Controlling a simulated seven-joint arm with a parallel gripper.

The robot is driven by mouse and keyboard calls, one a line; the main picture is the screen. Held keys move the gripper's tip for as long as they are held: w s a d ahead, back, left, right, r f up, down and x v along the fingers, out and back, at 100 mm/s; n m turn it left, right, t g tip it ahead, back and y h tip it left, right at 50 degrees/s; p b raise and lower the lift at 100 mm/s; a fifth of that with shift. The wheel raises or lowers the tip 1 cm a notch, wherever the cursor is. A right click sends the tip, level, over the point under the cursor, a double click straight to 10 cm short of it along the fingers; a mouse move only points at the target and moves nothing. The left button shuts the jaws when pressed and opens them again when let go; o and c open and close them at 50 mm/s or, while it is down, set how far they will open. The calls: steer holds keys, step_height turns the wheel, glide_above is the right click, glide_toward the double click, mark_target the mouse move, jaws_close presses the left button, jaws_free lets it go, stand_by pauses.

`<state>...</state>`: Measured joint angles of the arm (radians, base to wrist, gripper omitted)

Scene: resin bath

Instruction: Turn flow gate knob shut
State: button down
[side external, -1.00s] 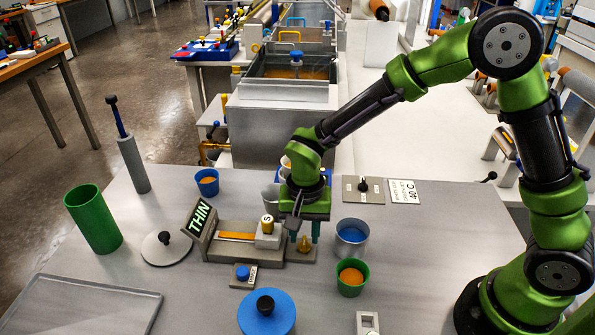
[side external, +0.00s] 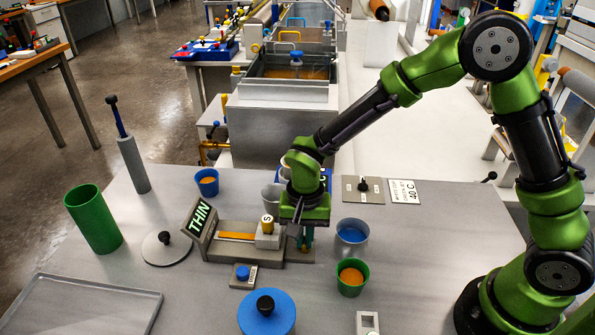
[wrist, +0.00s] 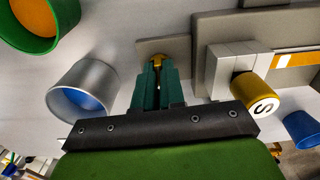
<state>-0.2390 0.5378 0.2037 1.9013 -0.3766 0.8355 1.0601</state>
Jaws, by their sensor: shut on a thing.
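A small brass knob (wrist: 158,64) sits on a grey plate (wrist: 176,48) at the right end of the flow rig; its label is not readable. My gripper (wrist: 158,82) has its teal fingers closed together on this knob in the wrist view. In the side view my gripper (side external: 305,240) points down over the plate, and its fingers mostly hide the knob. The grey rig (side external: 215,252) beside it holds an orange strip, a grey block with a yellow cap marked S (side external: 267,222), and a sign reading THIN (side external: 200,219).
A metal cup with blue inside (side external: 352,236) and a green cup with orange contents (side external: 352,279) stand close to the right of my gripper. A grey cup (side external: 270,196) is behind it. A blue lid (side external: 266,312) lies in front.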

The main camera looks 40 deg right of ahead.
steer(key=shift+n, duration=0.3)
steer(key=n, duration=1.6)
steer(key=shift+r+n, duration=0.1)
steer(key=shift+n, duration=0.5)
steer(key=c, duration=1.2)
jaws_free()
step_height(320, 180, up, 17)
steer(key=shift+f, duration=0.1)
